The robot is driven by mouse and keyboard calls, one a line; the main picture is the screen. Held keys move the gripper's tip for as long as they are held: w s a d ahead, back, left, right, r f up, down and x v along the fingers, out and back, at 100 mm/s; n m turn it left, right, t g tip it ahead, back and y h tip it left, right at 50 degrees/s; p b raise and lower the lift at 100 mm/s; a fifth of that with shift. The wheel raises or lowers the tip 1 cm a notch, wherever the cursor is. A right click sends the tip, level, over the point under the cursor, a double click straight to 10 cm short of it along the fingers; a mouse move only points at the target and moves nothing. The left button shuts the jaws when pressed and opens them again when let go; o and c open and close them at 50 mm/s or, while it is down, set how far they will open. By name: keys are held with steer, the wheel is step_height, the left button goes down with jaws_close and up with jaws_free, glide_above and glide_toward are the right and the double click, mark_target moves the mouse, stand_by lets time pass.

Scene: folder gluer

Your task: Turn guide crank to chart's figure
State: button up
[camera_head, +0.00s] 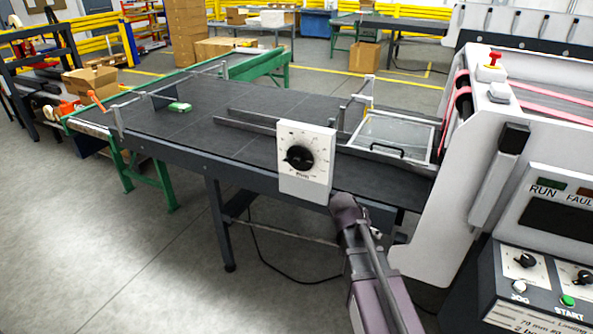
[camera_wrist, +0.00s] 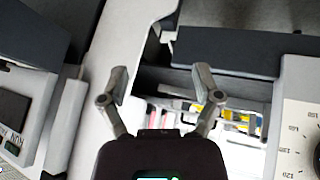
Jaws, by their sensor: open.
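A white dial plate (camera_head: 320,182) with a black knob (camera_head: 299,157) stands upright on the front side of the dark feed table. Its pointer seems to aim left; the scale figures are too small to read in the head view. In the head view my arm reaches up just below and right of the plate; the fingers cannot be made out. Printed text (camera_head: 545,323) at the lower right is partly cut off.
A clear cover (camera_head: 390,135) and the white machine body (camera_head: 450,150) stand right of the plate. A control panel (camera_head: 540,260) is at the lower right. Floor at left is clear.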

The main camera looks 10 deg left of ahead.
steer(key=w+a+m+t+h+b, duration=0.1)
steer(key=w+a+t+b, duration=0.1)
steer(key=w+a, duration=0.25)
steer(key=m+t+b, duration=0.4)
steer(key=t+b, duration=0.3)
steer(key=t, duration=0.4)
glide_toward(295, 163)
steer(key=s, duration=0.3)
steer(key=shift+w+a+r+y, duration=0.1)
steer(key=shift+a+r+y, duration=0.05)
steer(key=shift+a+y, duration=0.2)
steer(key=shift+w, duration=0.1)
steer(key=x, duration=1.3)
steer(key=shift+w+d, duration=0.2)
steer(key=shift+w, duration=0.05)
jaws_close()
